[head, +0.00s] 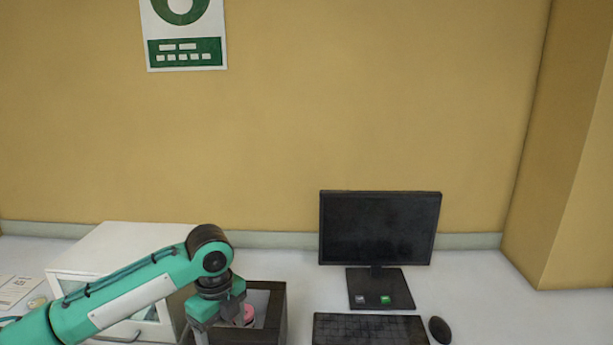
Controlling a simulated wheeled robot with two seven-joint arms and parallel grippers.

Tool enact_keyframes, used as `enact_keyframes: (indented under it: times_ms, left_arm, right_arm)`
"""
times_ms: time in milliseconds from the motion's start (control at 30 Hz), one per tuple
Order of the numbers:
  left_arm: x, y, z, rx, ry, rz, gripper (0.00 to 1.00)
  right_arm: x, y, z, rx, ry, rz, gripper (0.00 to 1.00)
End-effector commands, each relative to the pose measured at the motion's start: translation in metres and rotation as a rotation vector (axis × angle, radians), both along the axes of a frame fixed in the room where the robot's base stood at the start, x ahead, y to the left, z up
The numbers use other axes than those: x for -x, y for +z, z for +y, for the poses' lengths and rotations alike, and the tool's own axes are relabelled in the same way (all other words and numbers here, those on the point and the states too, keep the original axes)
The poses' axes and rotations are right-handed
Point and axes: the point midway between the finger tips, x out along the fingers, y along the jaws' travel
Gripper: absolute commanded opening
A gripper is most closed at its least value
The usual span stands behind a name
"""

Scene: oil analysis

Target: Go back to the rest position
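My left arm comes in from the lower left, in green and grey. Its gripper (222,312) points down at the near left part of a dark open box (278,318). A small pink or red thing (249,314) shows in the box, just right of the gripper. I cannot tell whether the gripper touches it, and the fingertips are partly cut off by the bottom edge. My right gripper is not in view.
A white cabinet (125,240) with a glass front stands left of the box, behind my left arm. A monitor (378,229), a keyboard (368,330) and a mouse (440,330) stand to the right. The table's far right is clear.

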Motion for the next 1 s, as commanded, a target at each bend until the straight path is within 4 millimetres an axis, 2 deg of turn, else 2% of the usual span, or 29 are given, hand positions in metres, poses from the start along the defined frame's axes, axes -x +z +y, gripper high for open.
enact_keyframes:
  times_ms: [233,567,767,1000]
  left_arm:
    - [0.009,-0.018,-0.014,0.027,0.026,-0.008,0.75]
    - [0.03,-0.051,-0.039,0.094,0.098,-0.026,0.75]
    - [0.054,-0.081,-0.063,0.176,0.202,-0.037,0.75]
    - [0.09,-0.116,-0.086,0.305,0.422,-0.044,0.75]
  right_arm:
    - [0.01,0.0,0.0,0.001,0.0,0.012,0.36]
    - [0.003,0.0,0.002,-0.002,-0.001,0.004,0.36]
    - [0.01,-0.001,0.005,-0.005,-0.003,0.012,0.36]
    - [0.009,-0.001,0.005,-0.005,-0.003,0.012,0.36]
